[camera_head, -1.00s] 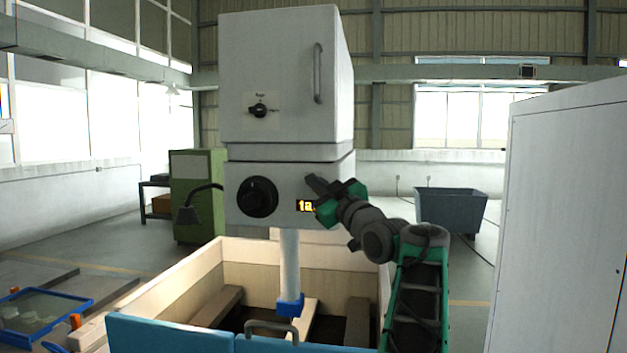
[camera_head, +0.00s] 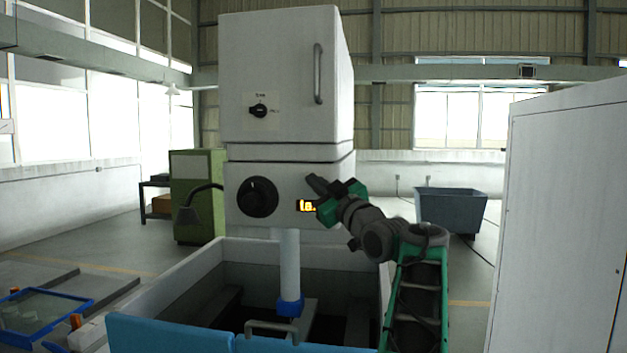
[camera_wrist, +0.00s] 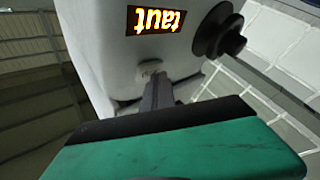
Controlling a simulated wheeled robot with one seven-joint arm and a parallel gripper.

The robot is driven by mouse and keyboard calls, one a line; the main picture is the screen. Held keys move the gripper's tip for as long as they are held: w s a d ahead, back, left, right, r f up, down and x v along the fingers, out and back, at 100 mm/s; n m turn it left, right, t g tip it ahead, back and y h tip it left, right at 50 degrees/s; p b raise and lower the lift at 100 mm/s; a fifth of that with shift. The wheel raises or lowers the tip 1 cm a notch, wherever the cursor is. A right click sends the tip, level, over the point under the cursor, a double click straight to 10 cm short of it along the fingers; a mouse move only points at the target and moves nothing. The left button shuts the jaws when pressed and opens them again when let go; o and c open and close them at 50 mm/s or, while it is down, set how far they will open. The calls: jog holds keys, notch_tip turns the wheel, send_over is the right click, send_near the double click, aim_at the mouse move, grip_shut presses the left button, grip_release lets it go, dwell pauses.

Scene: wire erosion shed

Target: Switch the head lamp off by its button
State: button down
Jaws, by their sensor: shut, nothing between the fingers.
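The machine head (camera_head: 290,185) is a grey-white box with a round black dial (camera_head: 258,197) and a lit orange display (camera_head: 307,206). In the wrist view the display (camera_wrist: 155,20) reads "taut", upside down. The head lamp (camera_head: 188,214) is a dark shade on a bent neck at the head's left side; no glow shows from it. My gripper (camera_head: 314,183) is shut and empty, its fingertips at the head's front face just above the display. In the wrist view my gripper (camera_wrist: 156,88) meets a small pale button (camera_wrist: 150,67), partly hidden behind the fingertips; contact looks likely.
Below the head is an open tank (camera_head: 210,268) with blue front panels (camera_head: 170,335) and a vertical column (camera_head: 289,265). A rotary switch (camera_head: 258,111) and a door handle (camera_head: 318,73) are higher up. A tall white cabinet (camera_head: 560,220) stands at right.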

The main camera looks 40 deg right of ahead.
jog(key=shift+w+d, duration=0.1)
jog(key=shift+d, duration=0.05)
jog(key=shift+f, duration=0.15)
jog(key=s+a+b, duration=0.4)
jog(key=a+b, duration=0.1)
jog(key=b, duration=0.1)
jog(key=shift+a+b, duration=0.15)
jog(key=shift+b, duration=0.15)
dwell(0.6)
